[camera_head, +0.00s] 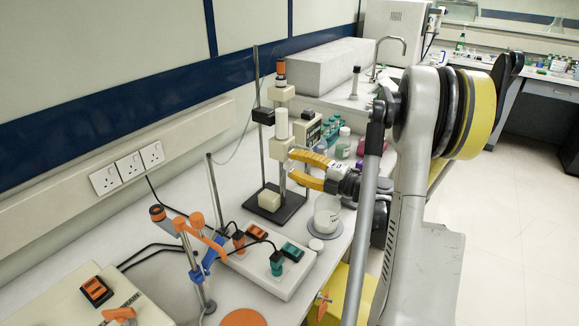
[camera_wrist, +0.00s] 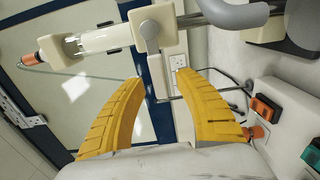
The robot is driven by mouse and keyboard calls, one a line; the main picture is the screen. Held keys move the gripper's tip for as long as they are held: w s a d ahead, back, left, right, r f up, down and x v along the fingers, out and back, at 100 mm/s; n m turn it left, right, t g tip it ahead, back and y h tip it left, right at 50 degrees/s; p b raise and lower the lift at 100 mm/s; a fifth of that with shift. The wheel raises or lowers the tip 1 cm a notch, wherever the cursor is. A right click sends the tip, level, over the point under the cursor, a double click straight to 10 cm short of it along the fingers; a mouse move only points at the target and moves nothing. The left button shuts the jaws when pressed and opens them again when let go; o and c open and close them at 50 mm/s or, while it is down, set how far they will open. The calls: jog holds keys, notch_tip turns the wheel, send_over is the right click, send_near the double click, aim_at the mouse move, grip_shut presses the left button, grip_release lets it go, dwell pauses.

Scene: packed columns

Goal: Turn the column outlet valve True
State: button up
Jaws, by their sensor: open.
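The glass column (camera_head: 281,125) stands upright on a rod stand, with an orange cap on top. In the wrist view the column (camera_wrist: 105,40) lies sideways across the top, its orange cap at the left. A pale lever, which looks like the outlet valve (camera_wrist: 149,36), sits at the column's lower cream block (camera_wrist: 165,23). My gripper (camera_head: 291,164) is at the height of the column's lower end. I cannot tell whether the fingers touch anything.
The stand's dark base (camera_head: 290,207) is below my gripper. A white beaker (camera_head: 327,215) stands right of it. A white box with coloured switches (camera_head: 266,262) and a clamp stand (camera_head: 205,262) are nearer on the bench. Several bottles (camera_head: 343,143) are behind my gripper.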

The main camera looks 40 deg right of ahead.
jog(key=shift+x, duration=0.85)
grip_shut()
jog(key=shift+r, duration=0.1)
